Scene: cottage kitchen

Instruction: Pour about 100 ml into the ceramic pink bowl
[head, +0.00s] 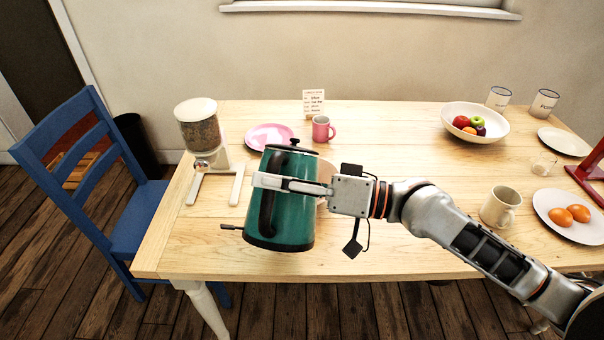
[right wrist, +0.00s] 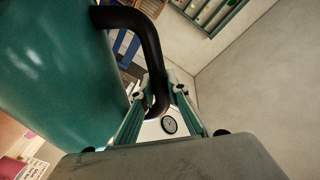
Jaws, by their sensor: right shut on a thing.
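A teal kettle (head: 296,215) with a black handle and lid is in front of the table's middle left in the head view, looking nearly upright. My right gripper (head: 262,181) reaches across it and is shut on its black handle. In the right wrist view the handle (right wrist: 150,50) runs down between the fingers (right wrist: 158,115), beside the teal body (right wrist: 55,70). A shallow pink dish (head: 268,137), bowl or plate, lies behind the kettle, its near edge close to the kettle's top. Any liquid is hidden. My left gripper is not in view.
A pink mug (head: 322,128) and a small card (head: 313,103) stand behind the kettle. A pale round thing (head: 326,172) is mostly hidden by it. A cereal dispenser (head: 199,130) is at left, a fruit bowl (head: 447,117) and cream mug (head: 499,207) at right. The table's middle right is clear.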

